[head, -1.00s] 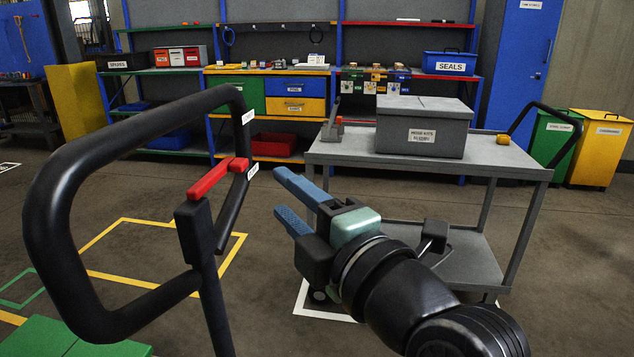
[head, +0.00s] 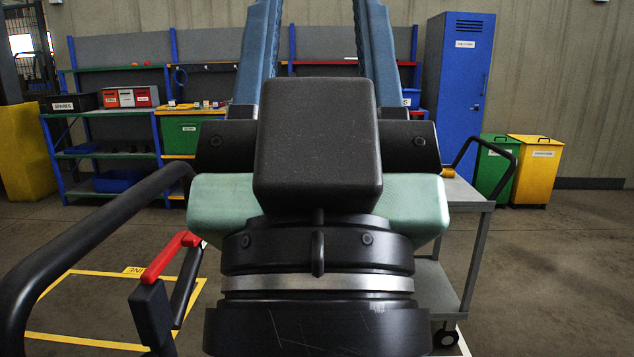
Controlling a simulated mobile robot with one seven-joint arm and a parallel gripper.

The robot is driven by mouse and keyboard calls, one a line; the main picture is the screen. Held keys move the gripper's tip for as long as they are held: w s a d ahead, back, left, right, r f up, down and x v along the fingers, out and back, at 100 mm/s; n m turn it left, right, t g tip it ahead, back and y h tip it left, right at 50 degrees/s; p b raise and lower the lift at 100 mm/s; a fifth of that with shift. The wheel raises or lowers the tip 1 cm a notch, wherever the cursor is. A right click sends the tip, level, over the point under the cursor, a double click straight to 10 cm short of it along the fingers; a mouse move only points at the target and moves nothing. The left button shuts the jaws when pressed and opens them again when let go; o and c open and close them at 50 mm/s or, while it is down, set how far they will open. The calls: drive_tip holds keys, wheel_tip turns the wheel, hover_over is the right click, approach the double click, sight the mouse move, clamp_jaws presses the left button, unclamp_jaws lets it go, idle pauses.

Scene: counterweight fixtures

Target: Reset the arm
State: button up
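My gripper (head: 315,40) fills the middle of the head view, close to the camera, pointing up and away. Its two blue fingers are wide apart, with nothing seen between them; their tips run out of the top of the picture. The black and pale green gripper body and black wrist hide much of the grey cart (head: 472,192) behind, including most of its top.
A black handle (head: 95,240) with a red lever (head: 168,257) stands close on the left. Shelves (head: 105,113) line the back wall. A blue locker (head: 455,85), a green bin (head: 493,170) and a yellow bin (head: 535,170) stand at the right. Floor at far right is clear.

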wheel_tip(320, 180, up, 20)
drive_tip(key=p, duration=1.7)
drive_tip(key=shift+f, duration=0.25)
